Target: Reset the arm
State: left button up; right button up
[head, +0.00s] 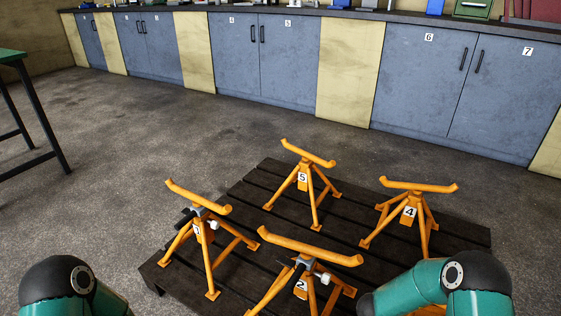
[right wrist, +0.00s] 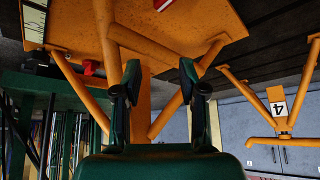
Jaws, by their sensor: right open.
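My right arm (head: 445,285) comes in at the lower right of the head view, bent over the near right edge of the pallet. Its gripper is outside the head view. In the right wrist view my right gripper (right wrist: 160,80) has its two dark green fingers spread apart. Orange legs and a post (right wrist: 140,108) of a stand appear beyond and between the fingers; I cannot tell whether they touch. My left arm (head: 62,283) shows only as a rounded joint at the lower left, and its gripper is not seen.
Orange stands numbered 5 (head: 303,178), 4 (head: 409,212) and 2 (head: 301,286), plus another at left (head: 203,232), stand on a dark slatted pallet (head: 262,178). Stand 4 (right wrist: 280,108) appears inverted in the wrist view. Grey cabinets (head: 420,85) line the back; a green table (head: 12,56) is left.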

jog(key=s+a+n+g+y+p, duration=0.1)
jog(key=s+a+n+y, duration=1.05)
jog(key=s+a, duration=0.85)
pick_arm(q)
notch_tip(320, 180, up, 36)
jog(key=p, duration=3.4)
jog(key=shift+f, duration=0.35)
jog(key=c, duration=0.5)
jog(key=shift+d, duration=0.1)
pick_arm(e)
notch_tip(320, 180, up, 34)
jog(key=w+n+h, duration=0.1)
jog(key=shift+w+a, duration=0.3)
jog(key=shift+w, duration=0.05)
